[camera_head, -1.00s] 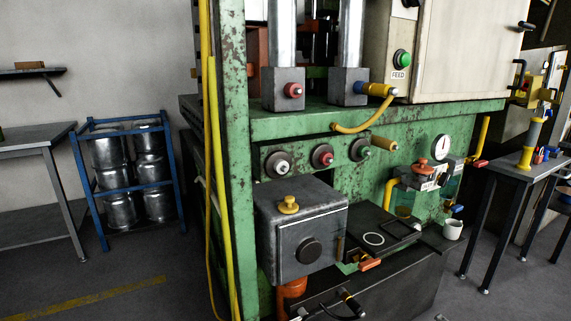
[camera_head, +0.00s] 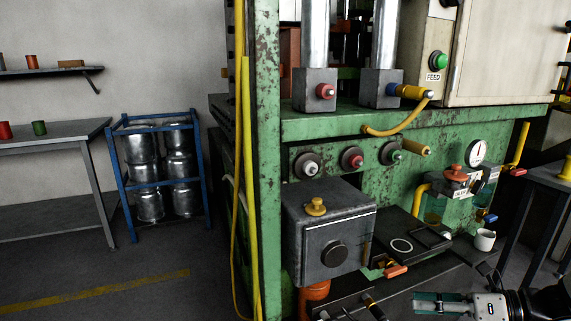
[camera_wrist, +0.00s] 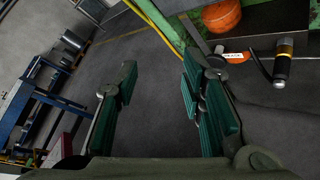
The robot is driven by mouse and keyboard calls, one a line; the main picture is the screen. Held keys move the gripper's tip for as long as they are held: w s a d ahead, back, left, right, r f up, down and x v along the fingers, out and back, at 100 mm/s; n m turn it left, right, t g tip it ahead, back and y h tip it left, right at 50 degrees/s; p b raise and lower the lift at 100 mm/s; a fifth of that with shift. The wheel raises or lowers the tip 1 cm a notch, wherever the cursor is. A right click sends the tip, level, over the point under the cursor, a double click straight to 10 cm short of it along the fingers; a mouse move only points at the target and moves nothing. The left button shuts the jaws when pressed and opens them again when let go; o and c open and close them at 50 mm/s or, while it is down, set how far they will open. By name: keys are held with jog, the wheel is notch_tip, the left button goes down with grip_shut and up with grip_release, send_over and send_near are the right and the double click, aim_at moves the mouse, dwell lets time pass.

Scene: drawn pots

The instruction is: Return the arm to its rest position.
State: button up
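My gripper (camera_wrist: 158,90) shows in the wrist view with its two green-padded fingers well apart. Only dark floor shows between them, and nothing is held. In the head view my gripper (camera_head: 432,303) is at the lower right, pointing left, low in front of the green press (camera_head: 267,150). My forearm runs out of the frame at the right edge. The gripper appears clear of the press in the wrist view; in the head view I cannot tell its exact distance from the press base.
A grey box with a yellow knob (camera_head: 316,206) sticks out of the press. A white cup (camera_head: 485,240) stands on its ledge. A blue rack (camera_head: 121,190) of metal pots and a grey table (camera_head: 60,137) stand left. Floor (camera_head: 130,270) at lower left is clear.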

jog(key=s+a+r+n+g+h, duration=0.5)
jog(key=s+a+r+n+g, duration=0.3)
jog(key=s+a+r+n, duration=0.6)
jog(key=s+d+r+n+t+h, duration=0.25)
jog(key=s+n+h, duration=0.55)
jog(key=s+n, duration=0.7)
notch_tip(320, 180, up, 16)
jog(key=w+n+t+p, duration=0.2)
jog(key=t+p, duration=0.1)
jog(key=p, duration=1.2)
jog(key=shift+w, duration=0.2)
jog(key=shift+d+r, duration=0.1)
